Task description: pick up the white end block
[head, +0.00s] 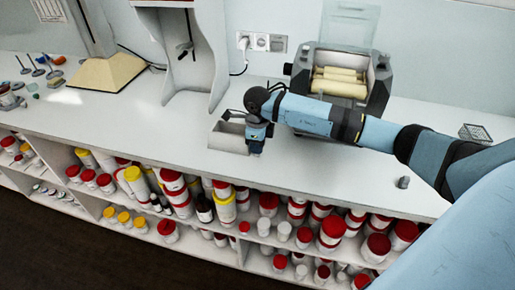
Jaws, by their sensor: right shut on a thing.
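My right gripper (256,146) points down at the right end of a small grey-white trough (229,142) on the white counter. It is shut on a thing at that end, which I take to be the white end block. The fingers and wrist hide nearly all of the block, so its shape and whether it is clear of the counter cannot be told. The trough's open top and left side show beside the gripper. My left gripper is not in view.
A roller mill (340,88) with cream rollers stands behind my right arm. A grey stand (190,55) is at the back left. A small grey weight (403,182) and a wire basket (475,133) lie to the right. Shelves below the counter (150,128) hold many jars.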

